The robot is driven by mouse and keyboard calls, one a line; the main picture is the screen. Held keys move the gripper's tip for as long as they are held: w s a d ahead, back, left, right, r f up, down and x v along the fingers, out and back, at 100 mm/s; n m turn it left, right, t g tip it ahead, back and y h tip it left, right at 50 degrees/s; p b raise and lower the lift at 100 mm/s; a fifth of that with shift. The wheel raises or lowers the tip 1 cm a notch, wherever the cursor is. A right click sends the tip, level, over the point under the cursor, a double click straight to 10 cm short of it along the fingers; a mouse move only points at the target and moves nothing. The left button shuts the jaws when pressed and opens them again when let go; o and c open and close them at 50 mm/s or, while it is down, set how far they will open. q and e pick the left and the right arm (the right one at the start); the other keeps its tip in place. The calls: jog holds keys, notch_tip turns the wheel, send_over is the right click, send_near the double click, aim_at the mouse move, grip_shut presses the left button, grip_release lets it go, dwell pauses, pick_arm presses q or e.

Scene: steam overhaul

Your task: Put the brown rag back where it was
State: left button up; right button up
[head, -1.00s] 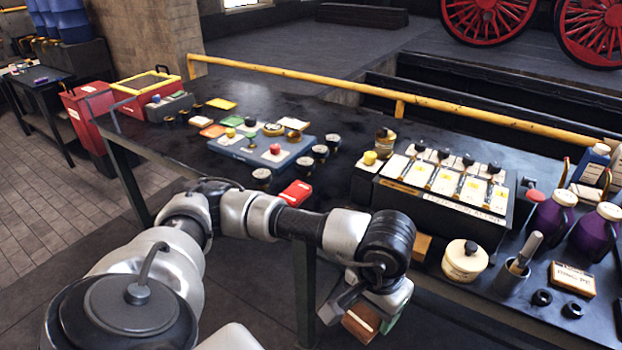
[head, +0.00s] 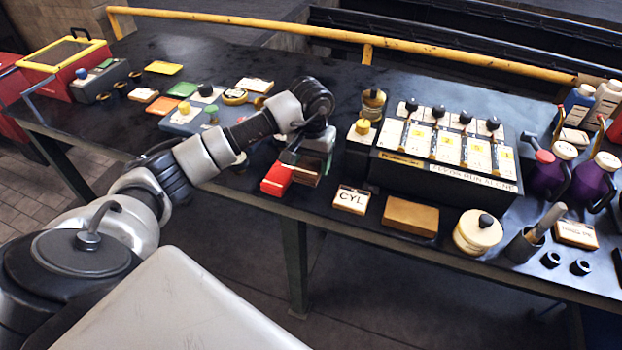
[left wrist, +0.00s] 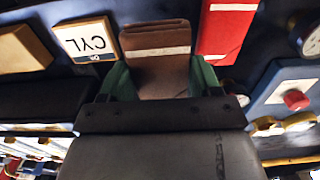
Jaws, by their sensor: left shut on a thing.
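The brown rag (head: 306,177) is a folded dark-brown piece with a pale stripe. My left gripper (head: 307,158) is shut on it, just over the front part of the table, between a red folded piece (head: 276,179) and a white CYL card (head: 351,199). In the left wrist view, the rag (left wrist: 156,47) sticks out between the green finger pads of my left gripper (left wrist: 160,78), with the red piece (left wrist: 225,30) close beside it. I cannot tell whether the rag touches the tabletop. My right gripper is not in view.
A black lever box (head: 440,165) stands to the right of the CYL card. A tan block (head: 410,216) and a cream pot (head: 477,232) lie near the front edge. A blue tray (head: 182,124) of parts is behind my arm. A yellow rail (head: 230,20) runs along the back.

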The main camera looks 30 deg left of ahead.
aim_at(311, 188)
pick_arm(q)
jog(key=shift+f, duration=1.4)
notch_tip(311, 188, down, 3)
jog(key=shift+f+p, duration=0.1)
jog(key=shift+p, duration=0.45)
jog(key=shift+a+f, duration=0.1)
jog(key=shift+f, duration=0.1)
jog(key=o, duration=0.6)
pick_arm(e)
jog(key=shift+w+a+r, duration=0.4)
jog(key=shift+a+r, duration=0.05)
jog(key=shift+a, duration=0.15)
